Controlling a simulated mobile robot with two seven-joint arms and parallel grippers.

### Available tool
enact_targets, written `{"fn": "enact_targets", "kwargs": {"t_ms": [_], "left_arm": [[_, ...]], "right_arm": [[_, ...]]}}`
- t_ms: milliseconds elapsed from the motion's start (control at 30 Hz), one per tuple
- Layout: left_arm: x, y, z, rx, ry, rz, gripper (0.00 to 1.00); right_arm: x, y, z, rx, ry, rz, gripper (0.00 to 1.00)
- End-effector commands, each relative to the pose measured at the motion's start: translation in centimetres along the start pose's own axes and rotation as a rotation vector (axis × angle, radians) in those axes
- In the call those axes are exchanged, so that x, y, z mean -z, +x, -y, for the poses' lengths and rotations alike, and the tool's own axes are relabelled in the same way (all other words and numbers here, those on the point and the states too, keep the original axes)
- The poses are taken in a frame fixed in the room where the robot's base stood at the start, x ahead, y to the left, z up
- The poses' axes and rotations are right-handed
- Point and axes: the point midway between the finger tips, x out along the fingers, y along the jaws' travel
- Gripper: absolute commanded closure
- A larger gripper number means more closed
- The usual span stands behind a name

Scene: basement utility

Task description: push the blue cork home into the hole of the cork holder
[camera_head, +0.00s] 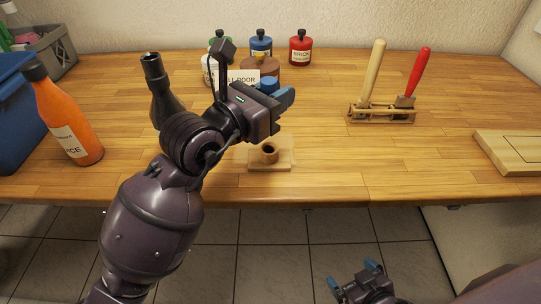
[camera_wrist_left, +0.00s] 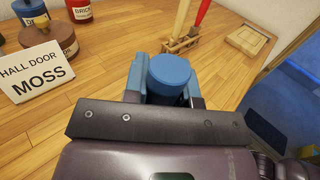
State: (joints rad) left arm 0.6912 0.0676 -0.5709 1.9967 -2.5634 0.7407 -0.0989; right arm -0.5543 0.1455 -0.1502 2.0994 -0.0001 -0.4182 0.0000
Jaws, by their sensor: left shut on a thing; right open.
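The blue cork (camera_wrist_left: 170,76) is held between the blue fingers of my left gripper (camera_wrist_left: 168,88), which is shut on it. In the head view the cork's top (camera_head: 267,85) shows behind the fingers of my left gripper (camera_head: 284,98). The cork holder (camera_head: 270,165) is a small wooden block with a round brown collar around its hole, near the table's front edge. In the head view the gripper and cork are above the holder in the picture, apart from it. The holder is hidden in the wrist view. My right gripper (camera_head: 356,278) is open and empty, low in front of the table.
An orange bottle (camera_head: 68,118) and a dark bottle (camera_head: 162,92) stand at left. Paint pots, including a red one (camera_head: 300,49), and a "Hall door moss" card (camera_wrist_left: 34,71) stand behind. A tool rack (camera_head: 382,115) and wooden board (camera_head: 510,150) are at right. The table's front right is clear.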

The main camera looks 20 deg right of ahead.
Motion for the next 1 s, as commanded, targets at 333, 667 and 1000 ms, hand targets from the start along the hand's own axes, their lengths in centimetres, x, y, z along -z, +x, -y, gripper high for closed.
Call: {"fn": "enact_targets", "kwargs": {"t_ms": [333, 667, 1000], "left_arm": [[0.1, 0.0, 0.0, 0.000, 0.000, 0.001, 0.97], [1.0, 0.0, 0.0, 0.000, -0.003, 0.000, 0.97], [3.8, 0.0, 0.0, 0.000, -0.005, -0.001, 0.97]], "right_arm": [[-0.1, 0.1, -0.2, 0.002, -0.010, 0.003, 0.02], [-0.5, 0.2, -0.2, 0.002, -0.011, 0.009, 0.02], [-1.0, 0.6, 0.1, 0.004, -0.003, 0.017, 0.02]]}}
